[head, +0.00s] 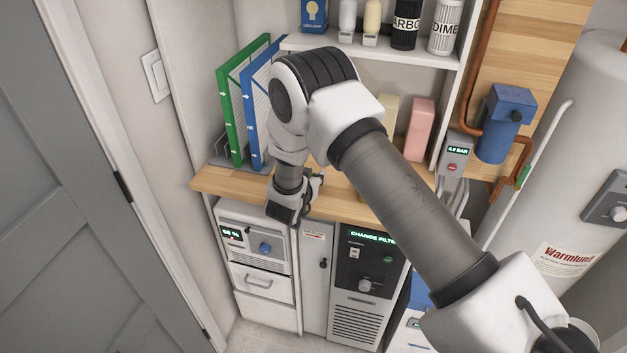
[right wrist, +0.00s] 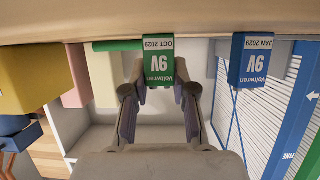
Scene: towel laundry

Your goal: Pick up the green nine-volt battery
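The green nine-volt battery (right wrist: 160,68) stands on the wooden counter, which fills the top of the upside-down right wrist view. Its label reads Voltwren 9V, OCT 2029. My right gripper (right wrist: 160,88) is open, with one finger on each side of the battery. I cannot tell whether either finger touches it. In the head view my right gripper (head: 296,203) is at the counter's front edge, and I cannot make out the battery there. My left gripper is not in view.
A blue nine-volt battery (right wrist: 250,62) stands beside the green one. Blue (head: 263,105) and green (head: 240,105) binders stand at the counter's left. A pink block (head: 421,128) is farther right. A shelf (head: 375,52) hangs above, and several appliances sit below the counter (head: 228,182).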

